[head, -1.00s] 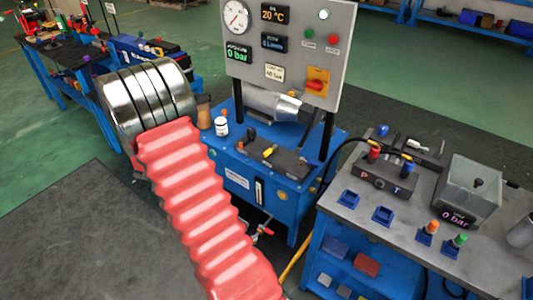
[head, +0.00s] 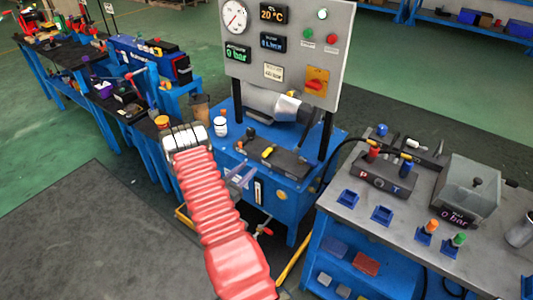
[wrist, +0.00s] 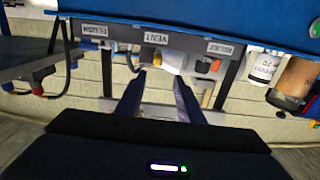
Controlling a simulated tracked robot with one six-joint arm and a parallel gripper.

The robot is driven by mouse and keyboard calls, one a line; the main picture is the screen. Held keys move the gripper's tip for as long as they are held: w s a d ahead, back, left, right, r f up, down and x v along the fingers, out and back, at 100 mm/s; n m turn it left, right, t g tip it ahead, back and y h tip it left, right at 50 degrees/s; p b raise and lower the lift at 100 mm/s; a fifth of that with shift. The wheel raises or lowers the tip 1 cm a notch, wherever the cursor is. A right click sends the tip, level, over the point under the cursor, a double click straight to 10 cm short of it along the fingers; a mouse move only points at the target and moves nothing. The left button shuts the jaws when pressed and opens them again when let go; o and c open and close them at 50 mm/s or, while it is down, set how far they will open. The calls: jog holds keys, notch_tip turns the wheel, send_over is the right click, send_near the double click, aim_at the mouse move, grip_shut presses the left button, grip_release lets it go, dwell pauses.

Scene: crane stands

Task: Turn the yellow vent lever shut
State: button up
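The yellow vent lever (head: 267,152) shows in the head view as a small yellow piece on the dark valve block (head: 285,160) on top of the blue power unit (head: 293,196). In the wrist view a VENT label (wrist: 155,38) sits on the block's face, with a pale fitting (wrist: 172,61) beside it. My gripper (head: 240,174) is in front of the block, below and left of the lever in the head view. In the wrist view my gripper (wrist: 159,77) is open, its fingertips apart below the VENT label. I cannot tell whether they touch anything.
A gauge panel (head: 290,62) stands above the block on dark posts. A white jar (head: 221,127) and brown cup (head: 201,107) stand left of it. The grey bench (head: 410,222) with hoses is at the right. In the wrist view an orange knob (wrist: 215,65) is near RELIEF.

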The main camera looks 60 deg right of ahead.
aim_at(263, 155)
jog(key=shift+s, duration=0.25)
jog(key=d, duration=0.4)
jog(key=s+d, duration=0.1)
jog(key=d, duration=0.4)
jog(key=s+d, duration=0.1)
jog(key=d, duration=0.3)
jog(key=shift+s+d+f, duration=0.1)
jog(key=shift+d, duration=0.25)
jog(key=shift+c, duration=0.4)
grip_shut()
